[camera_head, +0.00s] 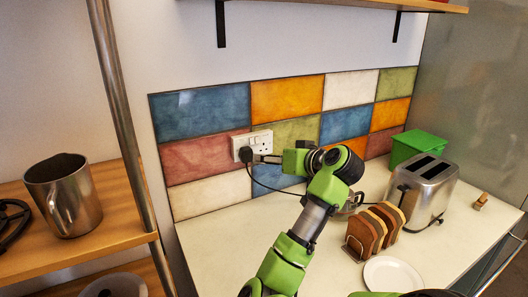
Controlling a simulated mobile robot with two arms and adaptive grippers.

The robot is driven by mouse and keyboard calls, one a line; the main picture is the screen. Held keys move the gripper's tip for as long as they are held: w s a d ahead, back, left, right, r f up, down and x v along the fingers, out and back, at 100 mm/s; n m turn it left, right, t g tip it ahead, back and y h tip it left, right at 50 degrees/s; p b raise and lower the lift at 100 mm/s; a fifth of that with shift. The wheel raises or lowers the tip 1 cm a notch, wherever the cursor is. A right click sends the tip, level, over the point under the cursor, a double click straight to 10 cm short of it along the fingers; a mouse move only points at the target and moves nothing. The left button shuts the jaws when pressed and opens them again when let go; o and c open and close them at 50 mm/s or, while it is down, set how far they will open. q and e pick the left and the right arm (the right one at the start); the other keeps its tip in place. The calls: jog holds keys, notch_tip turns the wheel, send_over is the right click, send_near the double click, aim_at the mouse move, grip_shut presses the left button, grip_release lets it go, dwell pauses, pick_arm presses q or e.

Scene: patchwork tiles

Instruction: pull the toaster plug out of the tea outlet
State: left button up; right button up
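A black plug (246,155) sits in the left part of a white double wall outlet (258,143) on the tiled wall. A thin black cord hangs from it and runs right behind my arm, towards the silver toaster (424,187). My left gripper (264,158) points left at the plug, with its fingertips right beside or at it. The fingers are small and seen edge-on, so I cannot tell whether they grip it. My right gripper is not in view; only a bit of my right arm shows at the bottom edge.
A toast rack (374,232) with bread slices, a white plate (392,275) and a green box (418,147) stand on the pale counter (222,247). A metal jug (64,196) is on the wooden shelf at left. The counter's left part is clear.

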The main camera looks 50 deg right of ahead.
aim_at(248, 158)
jog(key=p+x, duration=0.3)
jog(key=x, duration=0.9)
jog(key=shift+w+f, duration=0.15)
jog(key=shift+w, duration=0.35)
jog(key=shift+w+f, duration=0.1)
pick_arm(q)
jog(key=r, duration=0.1)
jog(key=s+r, duration=0.1)
jog(key=r, duration=0.1)
jog(key=shift+s+a+r, duration=0.2)
jog(key=shift+r, duration=0.05)
pick_arm(e)
jog(key=c, duration=1.3)
pick_arm(q)
jog(key=shift+w+r+p, duration=0.1)
jog(key=shift+p, duration=0.25)
pick_arm(e)
jog(key=shift+f, duration=0.15)
jog(key=shift+s+a, duration=0.1)
jog(key=shift+s, duration=0.35)
